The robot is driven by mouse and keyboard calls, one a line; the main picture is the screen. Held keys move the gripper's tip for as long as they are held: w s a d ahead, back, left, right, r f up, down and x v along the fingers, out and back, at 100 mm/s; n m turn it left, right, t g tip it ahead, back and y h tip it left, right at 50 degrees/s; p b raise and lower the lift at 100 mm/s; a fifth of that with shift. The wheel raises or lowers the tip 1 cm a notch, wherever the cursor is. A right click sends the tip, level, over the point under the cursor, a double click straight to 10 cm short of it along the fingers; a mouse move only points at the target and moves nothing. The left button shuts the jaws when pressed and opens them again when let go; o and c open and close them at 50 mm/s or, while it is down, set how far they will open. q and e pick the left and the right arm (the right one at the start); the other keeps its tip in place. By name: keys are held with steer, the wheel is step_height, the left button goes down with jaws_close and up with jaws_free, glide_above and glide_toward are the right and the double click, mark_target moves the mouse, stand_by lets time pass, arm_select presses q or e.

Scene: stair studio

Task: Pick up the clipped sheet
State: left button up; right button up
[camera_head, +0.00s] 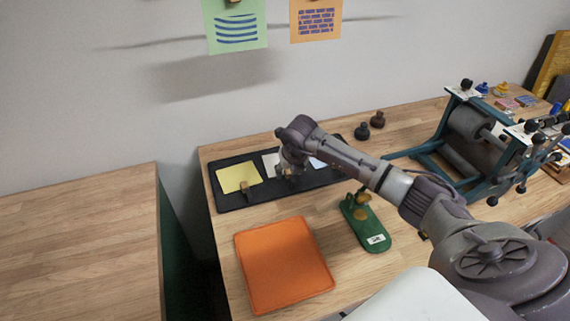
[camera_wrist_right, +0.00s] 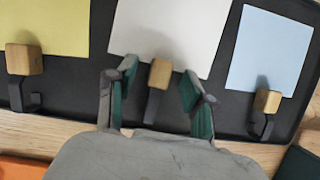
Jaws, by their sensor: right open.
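A black tray (camera_head: 264,192) holds three sheets, each with a wooden-topped clip at its near edge. The yellow sheet (camera_head: 238,176) is at the left, the white sheet (camera_wrist_right: 170,30) in the middle and the pale blue sheet (camera_wrist_right: 270,48) at the right. My right gripper (camera_wrist_right: 158,84) is open over the near edge of the white sheet. Its two fingers stand on either side of the middle clip (camera_wrist_right: 159,75), with gaps visible on both sides. In the head view my right gripper (camera_head: 288,171) hides most of the white sheet. My left gripper is not in view.
An orange mat (camera_head: 284,265) lies in front of the tray. A green stand with a brass part (camera_head: 369,228) is right of it, under my right arm. A roller press (camera_head: 470,135) stands at the right. Two dark knobs (camera_head: 362,131) sit behind the tray.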

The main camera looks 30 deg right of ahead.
steer(key=c, duration=0.9)
steer(key=shift+o, duration=0.2)
